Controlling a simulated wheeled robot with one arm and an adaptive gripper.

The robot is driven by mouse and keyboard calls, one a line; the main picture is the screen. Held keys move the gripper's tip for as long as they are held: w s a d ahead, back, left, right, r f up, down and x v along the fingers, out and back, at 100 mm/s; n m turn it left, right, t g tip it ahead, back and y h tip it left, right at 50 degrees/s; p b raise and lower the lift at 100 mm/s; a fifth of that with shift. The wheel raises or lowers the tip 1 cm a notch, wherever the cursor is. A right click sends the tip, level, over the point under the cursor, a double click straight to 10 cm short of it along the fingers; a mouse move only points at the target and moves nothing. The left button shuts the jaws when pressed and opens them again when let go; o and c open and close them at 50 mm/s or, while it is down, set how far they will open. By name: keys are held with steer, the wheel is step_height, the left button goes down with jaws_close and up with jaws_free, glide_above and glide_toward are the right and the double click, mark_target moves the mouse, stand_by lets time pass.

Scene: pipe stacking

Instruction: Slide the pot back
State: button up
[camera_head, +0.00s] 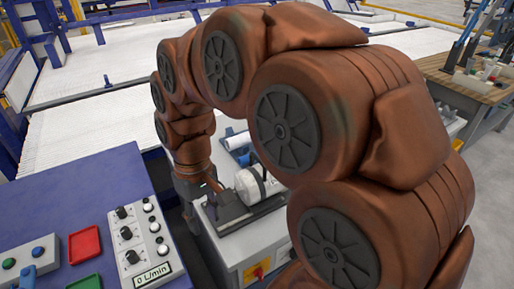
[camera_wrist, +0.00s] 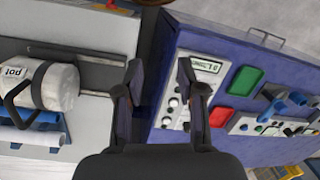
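The pot (camera_head: 251,188) is a white cylinder lying on a dark rail plate (camera_head: 233,212) on top of a light grey cabinet, partly hidden by my arm in the head view. In the wrist view the pot (camera_wrist: 52,88) shows at the left, with "pot" written on it and a black handle. My gripper (camera_wrist: 161,78) is open and empty, its two fingers apart. It hangs over the gap between the cabinet and the blue control console, apart from the pot. In the head view my gripper (camera_head: 192,190) is partly visible, left of the pot.
The blue console (camera_head: 85,180) stands left, with a red tray (camera_head: 84,244), a green tray (camera_head: 89,282) and a knob panel (camera_head: 139,240) reading "0 L/min". White and blue rolls (camera_head: 238,141) lie behind the pot. A wooden table (camera_head: 452,78) with items stands at far right.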

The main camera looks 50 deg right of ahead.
steer(key=w+d+r+m+y+p, duration=0.1)
steer(key=w+d+r, duration=0.1)
steer(key=w+d, duration=0.3)
steer(key=w+d+r+p, duration=0.1)
steer(key=w+d, duration=0.2)
steer(key=d, duration=0.4)
steer(key=m+t+p, duration=0.2)
glide_toward(257, 157)
steer(key=shift+w+a+f+p, duration=0.2)
steer(key=shift+f+p, duration=0.25)
steer(key=shift+f, duration=0.9)
steer(key=shift+w+a+f+p, duration=0.15)
steer(key=shift+f+p, duration=0.25)
steer(key=shift+f, duration=0.95)
steer(key=shift+w+a+f+p, duration=0.15)
steer(key=shift+f+p, duration=0.3)
steer(key=shift+f, duration=0.9)
steer(key=shift+s, duration=0.1)
jaws_close()
steer(key=shift+a, duration=0.1)
